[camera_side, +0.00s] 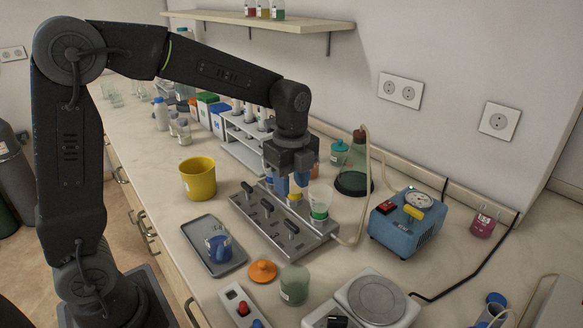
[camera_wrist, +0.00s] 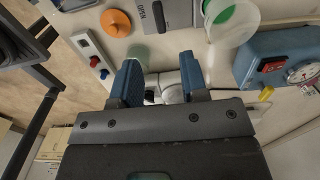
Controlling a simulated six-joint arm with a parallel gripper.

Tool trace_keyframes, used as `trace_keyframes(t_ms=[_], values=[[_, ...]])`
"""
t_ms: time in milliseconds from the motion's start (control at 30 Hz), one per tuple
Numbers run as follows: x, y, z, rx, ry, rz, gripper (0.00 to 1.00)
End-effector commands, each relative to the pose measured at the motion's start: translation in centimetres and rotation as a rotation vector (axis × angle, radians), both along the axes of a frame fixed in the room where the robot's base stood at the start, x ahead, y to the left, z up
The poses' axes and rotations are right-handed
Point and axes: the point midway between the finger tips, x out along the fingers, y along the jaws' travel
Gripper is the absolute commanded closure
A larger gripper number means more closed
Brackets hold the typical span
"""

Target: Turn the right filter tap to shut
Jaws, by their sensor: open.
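The grey filter manifold (camera_side: 262,232) carries three black tap levers in a row in the side view. The right tap (camera_side: 291,228) has its lever slanted toward the upper left, like the other two. A corner of the manifold with the word OPEN (camera_wrist: 158,17) shows at the top of the wrist view. The right filter cup, with a green base (camera_side: 319,212), stands behind the right tap. My gripper (camera_side: 291,190) is open, pointing down behind the taps near the filter cups, with its blue fingers partly beside the yellow-based cup (camera_side: 294,199). No tap is between the fingers (camera_wrist: 160,82).
A blue pump (camera_side: 398,232) stands to the right, with a hose and a dark flask (camera_side: 354,178) behind. A tray with a blue mug (camera_side: 218,245), an orange lid (camera_side: 262,270), a greenish jar (camera_side: 294,285) and a balance (camera_side: 370,300) stand in front. A yellow pot (camera_side: 198,180) is left.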

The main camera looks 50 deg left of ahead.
Motion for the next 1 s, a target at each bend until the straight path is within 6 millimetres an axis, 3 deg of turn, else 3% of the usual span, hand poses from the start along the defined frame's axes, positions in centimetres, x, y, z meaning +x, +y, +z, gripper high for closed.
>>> trace_keyframes(t_ms=[100, 233, 667, 1000], values=[[0.0, 0.0, 1.9, 0.0, -0.003, 0.0, 0.6], [0.0, 0.0, 3.1, 0.0, -0.001, 0.0, 0.6], [0.0, 0.0, 3.5, 0.0, 0.0, 0.0, 0.6], [0.0, 0.0, 5.8, 0.0, -0.002, 0.0, 0.6]])
